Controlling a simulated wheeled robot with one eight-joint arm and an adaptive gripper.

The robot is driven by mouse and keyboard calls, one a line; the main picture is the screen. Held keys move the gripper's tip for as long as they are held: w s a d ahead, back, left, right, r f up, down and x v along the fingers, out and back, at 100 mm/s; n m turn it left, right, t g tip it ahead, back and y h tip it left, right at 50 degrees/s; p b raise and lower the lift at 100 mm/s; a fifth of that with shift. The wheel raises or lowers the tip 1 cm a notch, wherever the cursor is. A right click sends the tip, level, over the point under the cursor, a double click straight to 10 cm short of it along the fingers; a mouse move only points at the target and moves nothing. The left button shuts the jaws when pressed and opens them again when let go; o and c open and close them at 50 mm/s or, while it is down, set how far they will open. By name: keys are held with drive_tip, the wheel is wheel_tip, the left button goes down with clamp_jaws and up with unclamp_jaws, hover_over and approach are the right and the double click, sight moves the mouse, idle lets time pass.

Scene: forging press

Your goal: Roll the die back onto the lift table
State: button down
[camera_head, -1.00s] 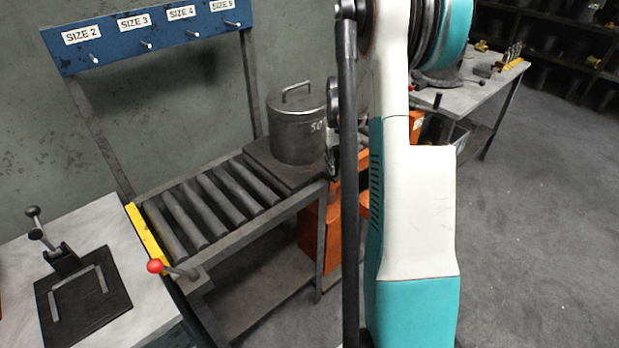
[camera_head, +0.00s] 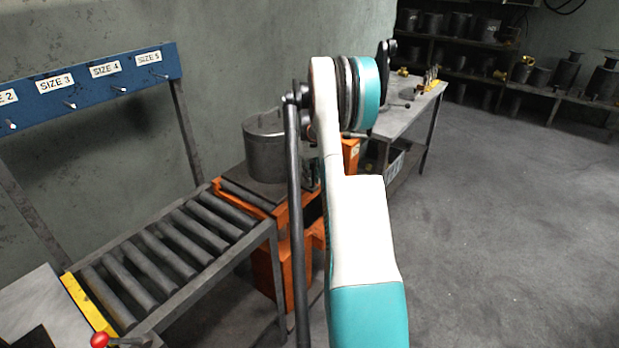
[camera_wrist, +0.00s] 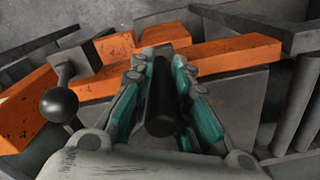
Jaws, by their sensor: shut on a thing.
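The die (camera_head: 264,148) is a grey steel cylinder standing upright on a dark plate beyond the far end of the rollers. The orange lift table (camera_head: 262,275) is at that end, with orange edging (camera_head: 240,196) beside the plate. In the wrist view, orange lift table bars (camera_wrist: 225,55) run behind my gripper. My gripper (camera_wrist: 160,66) has its teal fingers shut on a dark round bar (camera_wrist: 161,100); I cannot tell what the bar belongs to. In the head view my arm hides the gripper and part of the lift table.
The roller bench (camera_head: 165,250) extends to the lower left, with a red-knobbed lever (camera_head: 100,340) at its near end. A black ball knob (camera_wrist: 59,105) is left of my gripper. A workbench (camera_head: 410,105) stands behind. The floor at right is clear.

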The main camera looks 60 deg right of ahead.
drive_tip(key=shift+d, duration=0.35)
drive_tip(key=c, duration=1.7)
unclamp_jaws()
drive_tip(key=shift+o, duration=1.1)
drive_tip(key=shift+d, duration=0.2)
drive_tip(key=shift+a, duration=0.1)
drive_tip(key=shift+r, duration=0.15)
wheel_tip(320, 180, up, 12)
drive_tip(key=shift+f, duration=0.15)
